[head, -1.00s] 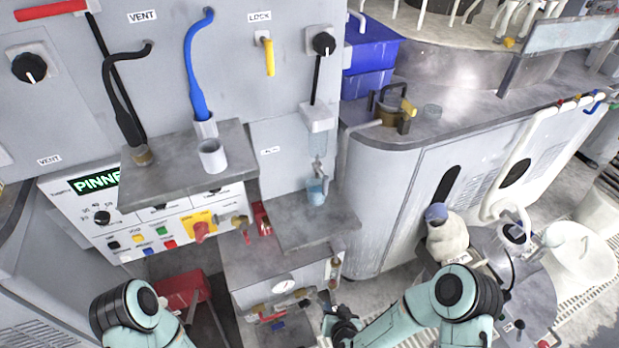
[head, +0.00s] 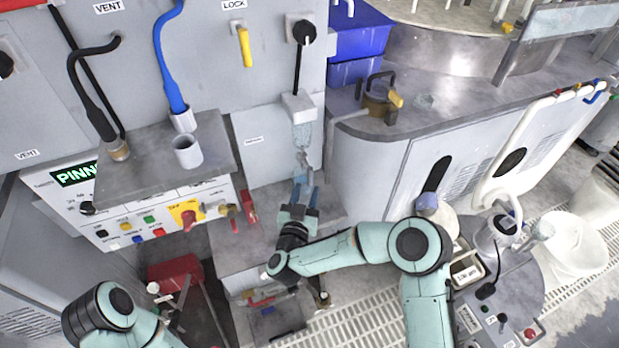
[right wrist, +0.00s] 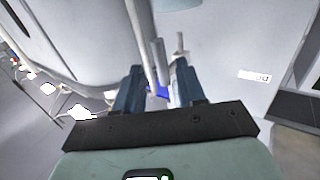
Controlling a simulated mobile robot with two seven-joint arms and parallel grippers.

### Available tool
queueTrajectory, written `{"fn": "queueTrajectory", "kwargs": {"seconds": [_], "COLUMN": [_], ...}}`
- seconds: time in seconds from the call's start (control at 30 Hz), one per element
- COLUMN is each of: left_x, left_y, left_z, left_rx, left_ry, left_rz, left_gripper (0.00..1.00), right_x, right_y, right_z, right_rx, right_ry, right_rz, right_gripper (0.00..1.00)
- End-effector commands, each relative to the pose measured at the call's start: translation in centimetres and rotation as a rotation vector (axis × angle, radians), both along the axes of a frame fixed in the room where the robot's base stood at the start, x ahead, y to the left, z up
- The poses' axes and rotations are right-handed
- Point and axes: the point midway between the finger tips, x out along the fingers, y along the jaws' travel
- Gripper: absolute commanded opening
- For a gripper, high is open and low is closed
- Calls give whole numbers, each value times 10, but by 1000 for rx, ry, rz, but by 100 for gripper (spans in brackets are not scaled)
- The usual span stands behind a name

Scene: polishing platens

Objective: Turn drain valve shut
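In the head view a clear cylinder (head: 302,135) hangs on the grey cabinet front, with a small grey fitting (head: 303,159) at its lower end that looks like the drain valve. My right gripper (head: 305,188) is just below and in front of the fitting, blue fingers pointing up at it. In the right wrist view the right gripper (right wrist: 158,85) is open, its fingers apart. A pale rod (right wrist: 145,45) and a small upright grey pin (right wrist: 180,45) show beyond and between the fingertips; I cannot tell whether they touch. My left gripper is out of view.
A grey shelf (head: 165,160) with a white cup (head: 188,151) juts out at the left. A lower grey ledge (head: 332,208) lies under my right gripper. A blue bin (head: 357,40) and a curved counter (head: 425,120) stand to the right.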

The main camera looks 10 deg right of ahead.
Motion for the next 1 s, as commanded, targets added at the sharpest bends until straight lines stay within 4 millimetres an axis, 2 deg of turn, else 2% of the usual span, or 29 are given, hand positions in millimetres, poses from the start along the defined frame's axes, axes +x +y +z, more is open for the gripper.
{"fn": "queueTrajectory", "kwargs": {"seconds": [0.1,0.3,0.7,0.77,0.8,0.83,1.0], "left_x": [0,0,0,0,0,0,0], "left_y": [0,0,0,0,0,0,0], "left_z": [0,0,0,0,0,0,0], "left_rx": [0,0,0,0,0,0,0], "left_ry": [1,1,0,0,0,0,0], "left_rz": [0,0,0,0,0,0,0], "left_gripper": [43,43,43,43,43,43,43], "right_x": [22,44,51,51,51,51,51], "right_y": [-10,-19,-21,-21,-21,-21,-21], "right_z": [0,-1,0,0,0,0,0], "right_rx": [2,1,0,0,0,0,2], "right_ry": [-1,1,0,0,0,0,0], "right_rz": [-4,0,2,2,2,2,2], "right_gripper": [40,40,40,20,7,0,0]}}
